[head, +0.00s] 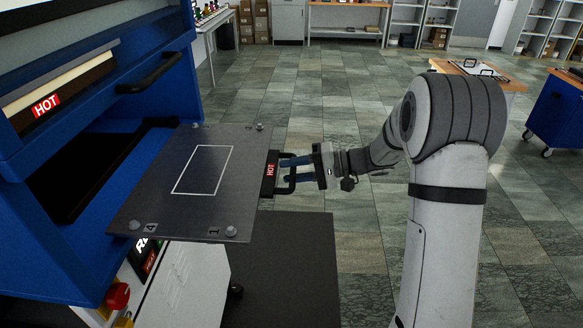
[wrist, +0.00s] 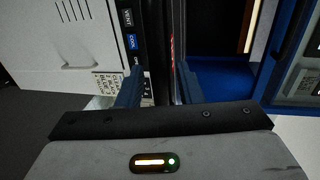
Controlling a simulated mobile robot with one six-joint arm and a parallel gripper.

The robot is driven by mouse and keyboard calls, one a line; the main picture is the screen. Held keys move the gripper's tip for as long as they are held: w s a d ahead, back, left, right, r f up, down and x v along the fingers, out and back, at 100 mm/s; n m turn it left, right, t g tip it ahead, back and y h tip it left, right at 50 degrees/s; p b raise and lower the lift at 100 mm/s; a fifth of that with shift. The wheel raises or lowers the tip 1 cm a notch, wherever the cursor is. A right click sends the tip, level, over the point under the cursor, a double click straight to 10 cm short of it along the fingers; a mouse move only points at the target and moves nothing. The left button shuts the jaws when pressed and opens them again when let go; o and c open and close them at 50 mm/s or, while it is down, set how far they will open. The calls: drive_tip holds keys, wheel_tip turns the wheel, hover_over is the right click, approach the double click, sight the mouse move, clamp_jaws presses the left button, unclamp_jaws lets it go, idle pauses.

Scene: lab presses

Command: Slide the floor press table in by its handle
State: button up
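The floor press table (head: 150,188) is a dark flat plate with a white rectangle outline and corner bolts. It extends out of the blue press (head: 62,262) in the head view. Its front edge has a red HOT label and a black loop handle (head: 284,190). My gripper (head: 286,168) is at this handle, its two blue fingers spread apart, one above the other. In the wrist view my gripper (wrist: 158,78) also shows a clear gap between the fingers, with the dark table edge between them. Contact with the handle bar cannot be made out.
An upper black handle (head: 150,75) and another HOT label sit on the press above the table. A red knob (head: 117,296) is below. A dark mat (head: 290,270) lies on the floor. A wooden-topped table (head: 480,75) and a blue cart (head: 556,112) stand right. The tiled middle floor is clear.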

clamp_jaws()
idle(0.4)
